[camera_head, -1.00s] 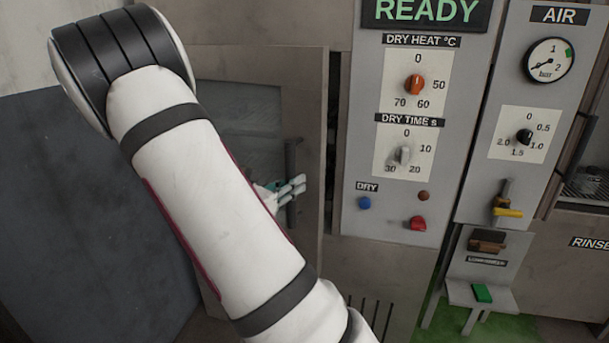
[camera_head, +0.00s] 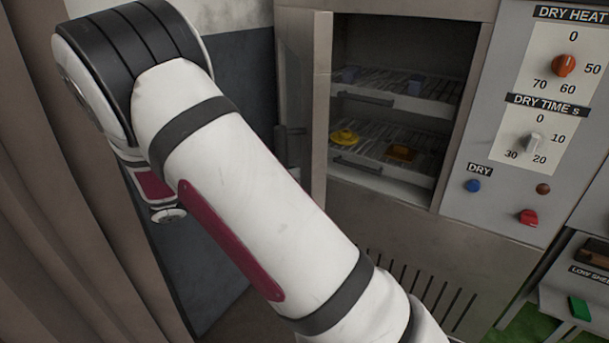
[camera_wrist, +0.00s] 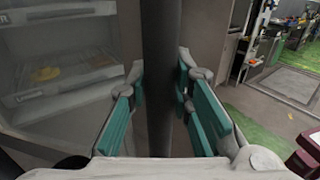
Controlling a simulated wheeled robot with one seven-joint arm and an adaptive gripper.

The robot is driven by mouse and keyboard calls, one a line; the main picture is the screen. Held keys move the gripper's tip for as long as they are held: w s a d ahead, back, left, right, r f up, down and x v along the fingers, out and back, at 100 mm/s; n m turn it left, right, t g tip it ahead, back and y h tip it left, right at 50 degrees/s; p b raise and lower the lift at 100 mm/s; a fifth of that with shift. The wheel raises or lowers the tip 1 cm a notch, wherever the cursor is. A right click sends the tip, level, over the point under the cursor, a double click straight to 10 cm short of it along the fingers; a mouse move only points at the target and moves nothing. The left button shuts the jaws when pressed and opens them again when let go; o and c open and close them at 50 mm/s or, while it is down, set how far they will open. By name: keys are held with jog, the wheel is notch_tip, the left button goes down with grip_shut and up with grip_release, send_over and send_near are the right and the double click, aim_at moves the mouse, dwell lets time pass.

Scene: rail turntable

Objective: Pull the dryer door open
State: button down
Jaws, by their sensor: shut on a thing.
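The dryer door (camera_head: 304,60) stands swung open on the left of the dryer opening, seen nearly edge-on in the head view. Its dark vertical handle (camera_wrist: 160,75) runs through the middle of the wrist view. My gripper (camera_wrist: 165,110) has its teal-padded fingers on both sides of the handle and is shut on it. In the head view my arm hides the gripper. The dryer's inside (camera_head: 400,45) shows to the right of the door. The door window (camera_wrist: 60,75) shows at the left of the wrist view, with racks visible through it.
Inside are two wire racks; the lower (camera_head: 375,150) bears a yellow piece (camera_head: 343,137) and an orange piece (camera_head: 401,153). The control panel (camera_head: 500,120) stands right of the opening. A brown curtain-like surface (camera_head: 70,230) is at far left. Green floor (camera_wrist: 270,120) shows at right in the wrist view.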

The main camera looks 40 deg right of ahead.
aim_at(283, 131)
jog(key=shift+v, duration=0.9)
jog(key=shift+w, duration=0.2)
jog(key=c, duration=1.4)
grip_release()
jog(key=shift+d, duration=0.1)
notch_tip(283, 131, up, 10)
